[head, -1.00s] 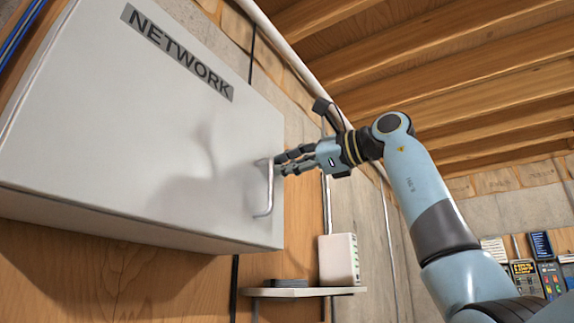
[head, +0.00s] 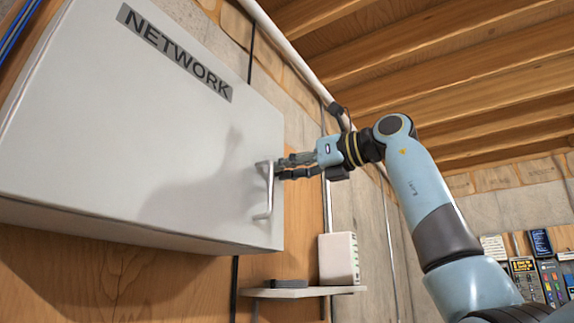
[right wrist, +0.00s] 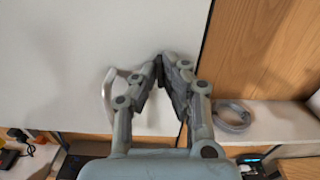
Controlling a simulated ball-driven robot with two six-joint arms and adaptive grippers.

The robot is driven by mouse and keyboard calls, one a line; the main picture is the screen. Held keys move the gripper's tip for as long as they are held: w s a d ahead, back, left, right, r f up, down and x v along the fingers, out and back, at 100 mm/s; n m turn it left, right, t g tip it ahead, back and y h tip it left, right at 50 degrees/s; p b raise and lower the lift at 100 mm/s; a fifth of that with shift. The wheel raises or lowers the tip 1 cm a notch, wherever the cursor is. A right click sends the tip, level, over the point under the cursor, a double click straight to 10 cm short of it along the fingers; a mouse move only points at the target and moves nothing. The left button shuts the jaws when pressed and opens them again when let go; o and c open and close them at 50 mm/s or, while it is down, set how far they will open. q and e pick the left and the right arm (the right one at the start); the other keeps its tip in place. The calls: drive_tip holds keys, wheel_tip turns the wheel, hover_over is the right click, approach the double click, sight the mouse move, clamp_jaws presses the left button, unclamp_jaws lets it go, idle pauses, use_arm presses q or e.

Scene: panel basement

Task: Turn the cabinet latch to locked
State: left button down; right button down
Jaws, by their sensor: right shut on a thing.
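The grey-white cabinet (head: 150,110) marked NETWORK hangs on the wall, its door shut. A pale bent handle (head: 269,190) stands out near the door's right edge and also shows in the right wrist view (right wrist: 107,95). My right gripper (head: 281,167) is at the door's edge, just right of the handle's upper end. In the right wrist view its fingertips (right wrist: 168,62) come together in front of the door, beside the handle. They are shut on the cabinet latch, which the fingers hide, so its angle cannot be read. My left gripper is not in view.
A small shelf (head: 300,292) below right of the cabinet holds a white box (head: 339,259) and a dark flat item (head: 286,283). A pipe (head: 285,40) runs along the wall. Panels with devices (head: 540,270) are at far right. Air below the arm looks clear.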

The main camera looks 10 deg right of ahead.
drive_tip(key=shift+f+m, duration=0.1)
drive_tip(key=shift+m, duration=0.5)
drive_tip(key=c, duration=1.5)
unclamp_jaws()
drive_tip(key=shift+d, duration=0.1)
drive_tip(key=v, duration=1.1)
drive_tip(key=shift+s+d, duration=0.25)
drive_tip(key=shift+s, duration=0.05)
